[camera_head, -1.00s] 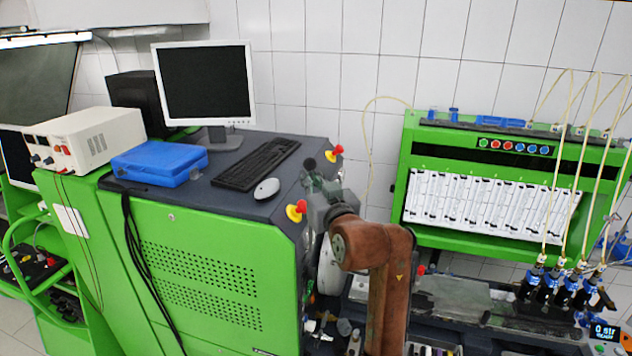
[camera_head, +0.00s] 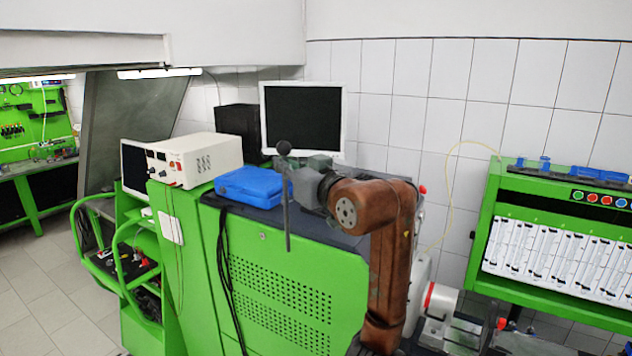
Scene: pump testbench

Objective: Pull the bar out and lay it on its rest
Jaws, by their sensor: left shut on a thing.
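The bar (camera_head: 287,215) is a thin dark grey rod with a round black knob at its top. It hangs almost upright in front of the green cabinet's top edge, its lower end free in the air. My left gripper (camera_head: 298,184), on the brown arm, is shut on the bar below the knob. The fingers are small and partly merge with the dark desk top behind. I cannot make out the bar's rest in this view. My right gripper is not in view.
The green cabinet (camera_head: 285,295) carries a blue case (camera_head: 250,188), a white power supply (camera_head: 195,158) and a monitor (camera_head: 303,115). A green panel with white gauges (camera_head: 560,258) stands at the right. A green trolley (camera_head: 120,255) and open tiled floor (camera_head: 50,290) lie left.

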